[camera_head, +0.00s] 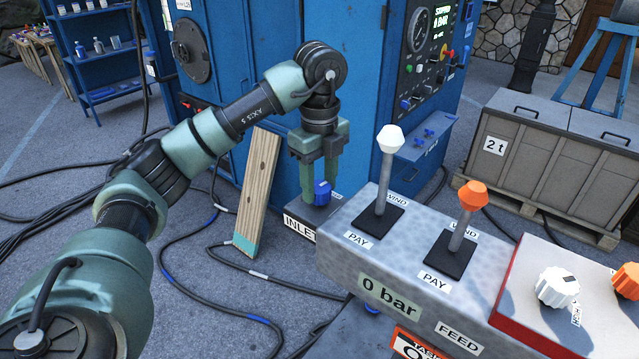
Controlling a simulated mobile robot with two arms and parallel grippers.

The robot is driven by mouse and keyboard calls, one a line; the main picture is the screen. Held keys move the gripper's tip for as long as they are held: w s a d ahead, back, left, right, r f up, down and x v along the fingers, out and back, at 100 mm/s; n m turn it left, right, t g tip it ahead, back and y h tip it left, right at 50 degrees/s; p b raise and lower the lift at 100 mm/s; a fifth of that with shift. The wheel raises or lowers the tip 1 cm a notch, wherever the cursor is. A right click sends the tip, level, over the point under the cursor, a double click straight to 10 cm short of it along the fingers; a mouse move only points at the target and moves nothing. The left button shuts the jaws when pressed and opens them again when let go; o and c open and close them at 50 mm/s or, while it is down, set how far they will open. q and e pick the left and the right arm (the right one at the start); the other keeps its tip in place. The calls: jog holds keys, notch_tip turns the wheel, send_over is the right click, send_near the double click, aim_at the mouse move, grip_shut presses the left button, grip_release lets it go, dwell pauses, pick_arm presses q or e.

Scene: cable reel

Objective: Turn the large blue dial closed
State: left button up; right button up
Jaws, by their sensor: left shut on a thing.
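The large blue dial (323,192) sits on a low grey box labelled INLET (300,226), in front of the blue cabinet. My left gripper (320,190) points down over the dial, with its two green fingers at the dial. It is shut on the dial, which shows partly between and below the fingers. How far the dial is turned cannot be told. My right gripper is not in the view.
A grey console (420,255) with a white-knobbed lever (386,170) and an orange-knobbed lever (464,215) stands close on the right. A wooden plank (258,190) leans left of the dial. Black hoses (185,262) lie on the ground. A 2 t crate (545,165) stands at right.

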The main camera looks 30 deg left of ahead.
aim_at(319, 186)
pick_arm(q)
jog(key=shift+r+n, duration=0.1)
jog(key=shift+n, duration=0.6)
jog(key=shift+a, duration=0.1)
jog(key=o, duration=1.4)
notch_tip(319, 186, up, 8)
jog(key=shift+f+p, duration=0.1)
jog(key=shift+p, duration=0.3)
jog(key=shift+f, duration=0.1)
